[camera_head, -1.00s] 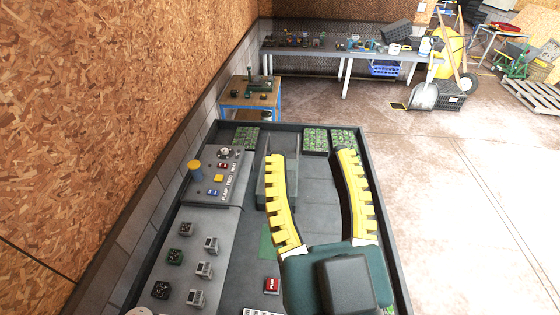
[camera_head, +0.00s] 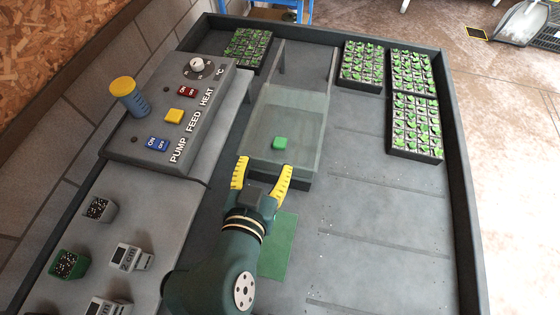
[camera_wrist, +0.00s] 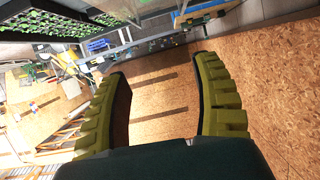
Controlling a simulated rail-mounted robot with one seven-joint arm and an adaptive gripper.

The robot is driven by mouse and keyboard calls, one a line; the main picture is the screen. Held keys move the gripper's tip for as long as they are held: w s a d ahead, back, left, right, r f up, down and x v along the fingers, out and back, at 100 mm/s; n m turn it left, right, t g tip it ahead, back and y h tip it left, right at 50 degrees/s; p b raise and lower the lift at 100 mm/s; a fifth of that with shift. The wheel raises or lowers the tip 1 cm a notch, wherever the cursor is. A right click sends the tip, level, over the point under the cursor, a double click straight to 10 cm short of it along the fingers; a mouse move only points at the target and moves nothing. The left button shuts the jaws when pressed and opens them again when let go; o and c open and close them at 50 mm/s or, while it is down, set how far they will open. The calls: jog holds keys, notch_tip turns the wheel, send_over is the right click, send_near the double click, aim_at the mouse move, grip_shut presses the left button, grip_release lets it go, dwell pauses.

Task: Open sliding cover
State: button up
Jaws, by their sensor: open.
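The sliding cover (camera_head: 287,126) is a clear greenish panel on the soil mixer box (camera_head: 296,178) in the middle of the bench. A small green handle (camera_head: 280,143) sits on the cover near its front end. The cover lies over the front and middle of the box, and the back end shows no panel. My gripper (camera_head: 264,168) has its yellow fingers spread open and empty. It is at the front end of the box, just short of the green handle. In the wrist view my fingers (camera_wrist: 164,90) are apart with nothing between them.
A control panel (camera_head: 170,110) with switches, a knob and a yellow-topped blue cylinder (camera_head: 129,95) stands left of the box. Seedling trays (camera_head: 413,127) lie at the back right. Several small pots and meters stand front left.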

jog(key=b, duration=0.2)
send_near(280, 142)
jog(key=b+x, duration=0.3)
jog(key=x, duration=0.7)
jog(key=shift+w+b, duration=0.15)
jog(key=shift+b, duration=0.25)
jog(key=shift+g, duration=0.3)
grip_shut()
